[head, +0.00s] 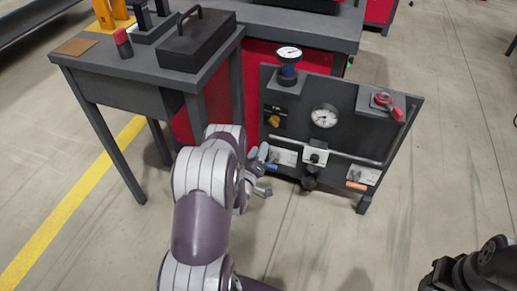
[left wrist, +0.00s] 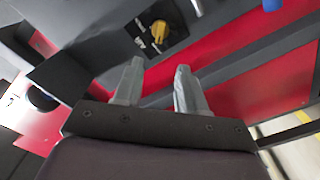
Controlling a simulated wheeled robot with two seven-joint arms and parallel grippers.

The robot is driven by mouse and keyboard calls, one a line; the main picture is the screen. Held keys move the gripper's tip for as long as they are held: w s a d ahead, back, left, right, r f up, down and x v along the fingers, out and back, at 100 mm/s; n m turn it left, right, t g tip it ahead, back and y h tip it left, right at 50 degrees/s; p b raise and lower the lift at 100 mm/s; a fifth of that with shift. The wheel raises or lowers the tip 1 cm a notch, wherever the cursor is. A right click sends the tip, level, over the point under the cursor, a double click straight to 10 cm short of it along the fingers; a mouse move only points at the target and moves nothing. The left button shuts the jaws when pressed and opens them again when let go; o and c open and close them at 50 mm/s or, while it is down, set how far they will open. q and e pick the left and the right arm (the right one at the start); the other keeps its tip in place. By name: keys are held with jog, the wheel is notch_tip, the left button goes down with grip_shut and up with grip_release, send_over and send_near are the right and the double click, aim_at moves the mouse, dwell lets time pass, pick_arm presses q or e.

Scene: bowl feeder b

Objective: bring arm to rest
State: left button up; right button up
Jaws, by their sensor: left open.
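My left arm (head: 201,225) reaches up from the bottom of the head view, and its gripper (head: 268,172) is beside the left end of a dark panel stand (head: 336,95). In the left wrist view the two grey fingers (left wrist: 157,85) are apart with nothing between them. A yellow knob (left wrist: 159,31) shows beyond the fingertips; it also shows on the panel in the head view (head: 274,121). A dark part of my body (head: 480,270) is at the lower right of the head view; the right gripper cannot be made out.
A dark grey table (head: 85,75) with a black box (head: 197,40) stands at the left, close to my arm. The floor to the right (head: 455,150) is clear.

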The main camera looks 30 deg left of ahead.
dwell(0.4)
pick_arm(q)
jog(key=s+d+f+m+g+h, duration=0.25)
jog(key=s+f+g, duration=0.35)
jog(key=f+g, duration=0.3)
jog(key=s+d+r+m+g+h, duration=0.1)
jog(key=s+d+r+m+g, duration=0.35)
jog(key=s+d+r, duration=0.4)
jog(key=s+d+r+m+g+h, duration=0.1)
jog(key=s+d+r+m+g, duration=0.4)
jog(key=s+r, duration=0.7)
jog(key=w+d+r+t+p, duration=0.1)
jog(key=w+r+p, duration=0.1)
jog(key=r+p, duration=1.6)
jog(key=w+d+r+t+p, duration=0.1)
jog(key=w+d+r+p, duration=0.1)
jog(key=r+p, duration=1.7)
notch_tip(320, 180, up, 6)
jog(key=shift+d+f, duration=0.1)
jog(key=shift+d, duration=0.1)
